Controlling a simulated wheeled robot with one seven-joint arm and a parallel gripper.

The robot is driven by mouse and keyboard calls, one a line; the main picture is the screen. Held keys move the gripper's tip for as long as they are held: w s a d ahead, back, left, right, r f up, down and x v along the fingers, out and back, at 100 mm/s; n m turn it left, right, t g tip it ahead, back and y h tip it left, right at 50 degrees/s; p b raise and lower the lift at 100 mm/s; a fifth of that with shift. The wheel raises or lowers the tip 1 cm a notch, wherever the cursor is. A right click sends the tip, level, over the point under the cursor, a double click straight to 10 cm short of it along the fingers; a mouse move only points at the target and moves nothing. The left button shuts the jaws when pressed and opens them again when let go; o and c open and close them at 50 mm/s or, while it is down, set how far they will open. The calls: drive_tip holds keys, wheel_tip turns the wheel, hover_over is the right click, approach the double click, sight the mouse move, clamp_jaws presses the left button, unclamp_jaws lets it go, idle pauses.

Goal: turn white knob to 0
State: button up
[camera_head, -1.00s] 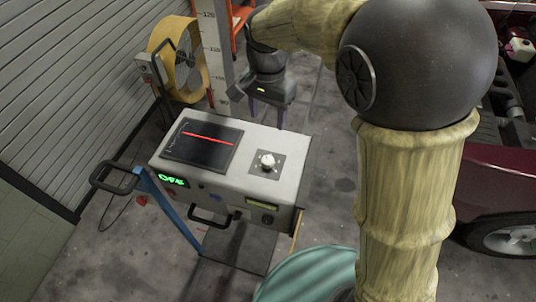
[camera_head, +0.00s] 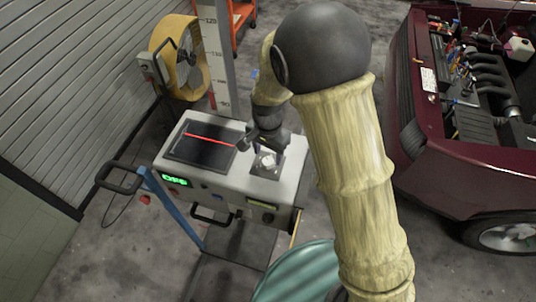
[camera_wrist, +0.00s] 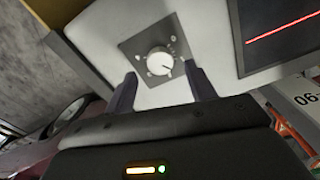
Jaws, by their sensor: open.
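The white knob (camera_head: 267,160) sits on a grey square plate on the top of a white console (camera_head: 285,197). In the wrist view the knob (camera_wrist: 159,62) is round, with a dark pointer mark toward its lower right and marks around it on the plate (camera_wrist: 140,45). My gripper (camera_wrist: 164,82) is open, its two dark fingers on either side of the knob's near side, apart from it. In the head view my gripper (camera_head: 262,150) is over the console beside the knob and partly hides the plate.
The console has a dark screen (camera_head: 190,150) with a red line and a green display reading OFF (camera_head: 175,181). A yellow fan (camera_head: 180,60) stands behind left. A dark red car (camera_head: 440,150) with an open hood is at right. A teal round object (camera_head: 300,275) is in front.

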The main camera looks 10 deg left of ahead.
sight(268, 161)
drive_tip(key=shift+f, duration=1.55)
drive_tip(key=shift+c, duration=0.4)
drive_tip(key=c, duration=0.9)
